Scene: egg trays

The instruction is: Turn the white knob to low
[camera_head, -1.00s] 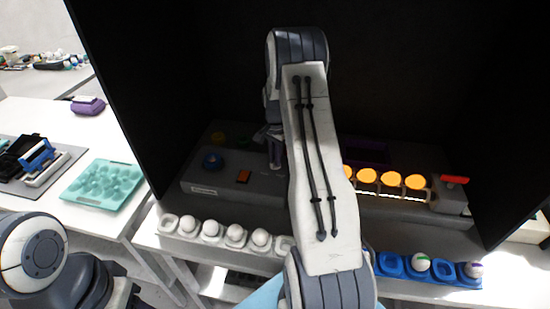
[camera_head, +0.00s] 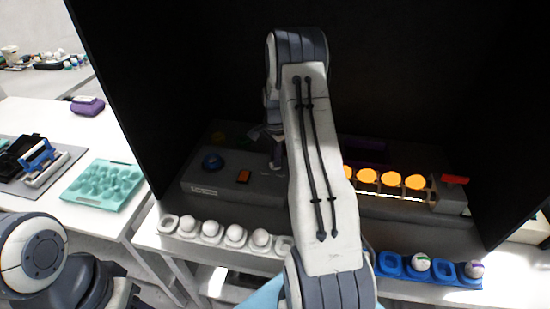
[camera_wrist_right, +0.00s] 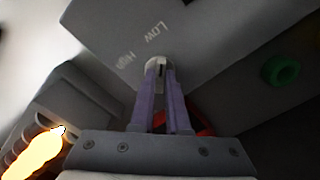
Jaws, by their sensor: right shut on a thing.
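The white knob (camera_wrist_right: 157,63) sits on the grey machine's panel in the right wrist view, beside the printed words "Low" and "High". My right gripper (camera_wrist_right: 161,75) is shut on the knob, with its two purple fingers on either side of it. A dark mark shows on the knob's face. In the head view my right gripper (camera_head: 276,158) reaches down to the grey machine (camera_head: 225,183), and the knob is hidden there. My left arm shows at the lower left, but its gripper is not in view.
A white egg tray (camera_head: 168,223) and a blue tray (camera_head: 390,265) stand in front. Dark panels enclose the machine.

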